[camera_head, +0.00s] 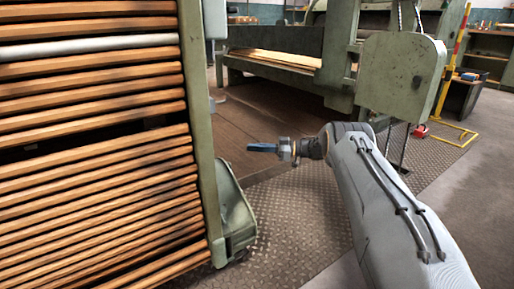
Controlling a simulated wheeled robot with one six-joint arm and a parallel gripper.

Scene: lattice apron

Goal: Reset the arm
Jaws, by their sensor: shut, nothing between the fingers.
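My gripper (262,148) is at the end of my grey arm, near the middle of the head camera view. Its blue-tipped fingers point left and are shut with nothing between them. My arm reaches up from the lower right, and the gripper is held in the air in front of the brown and diamond-plate floor. No object touches the gripper in this view.
A green-framed rack of wooden slats (95,180) fills the left side, its green post (200,130) left of my gripper. Green machinery (400,75) stands behind my arm. A yellow stand (453,70) is at the right. Diamond-plate floor (300,225) lies open below.

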